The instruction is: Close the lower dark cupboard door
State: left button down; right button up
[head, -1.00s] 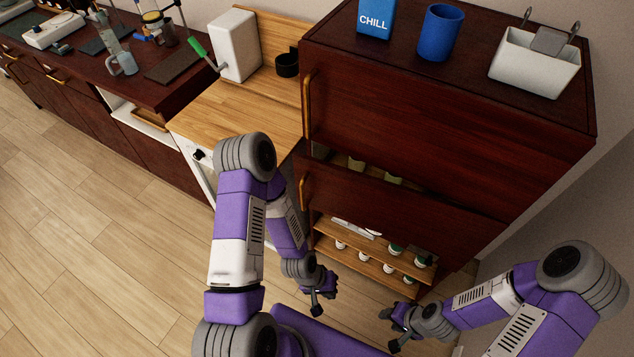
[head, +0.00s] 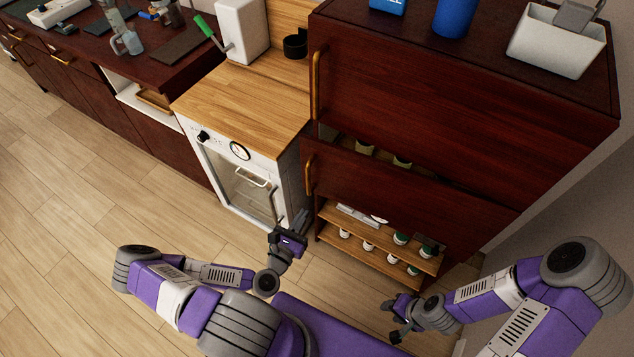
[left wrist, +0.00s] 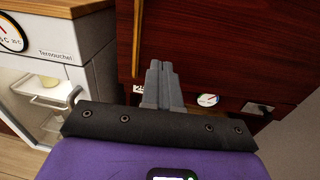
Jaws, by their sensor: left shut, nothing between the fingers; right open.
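The tall dark red-brown cupboard has an upper door (head: 440,110) and a lower dark door (head: 400,190) with an upright brass handle (head: 310,175) at its left edge. Jars show through a gap between the two doors, and how far the lower door stands open is hard to tell. My left gripper (head: 301,217) is shut and empty, just below and left of that handle. In the left wrist view its fingers (left wrist: 160,85) point at a dark panel (left wrist: 220,40), right of a brass handle (left wrist: 137,40); contact cannot be told. My right gripper (head: 393,320) is open and empty, low in front of the shelves.
Open shelves (head: 375,240) with several jars lie below the lower door. A white oven-like unit (head: 240,175) with a dial stands left of the cupboard under a wooden counter (head: 245,105). A blue cup (head: 455,18) and white bin (head: 555,50) stand on top. Floor at left is clear.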

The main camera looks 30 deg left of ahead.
aim_at(324, 172)
pick_arm(q)
jog(key=w, duration=0.9)
jog(key=w+a, duration=0.1)
jog(key=w, duration=0.4)
jog(key=shift+r+p, duration=0.15)
jog(key=shift+p, duration=0.15)
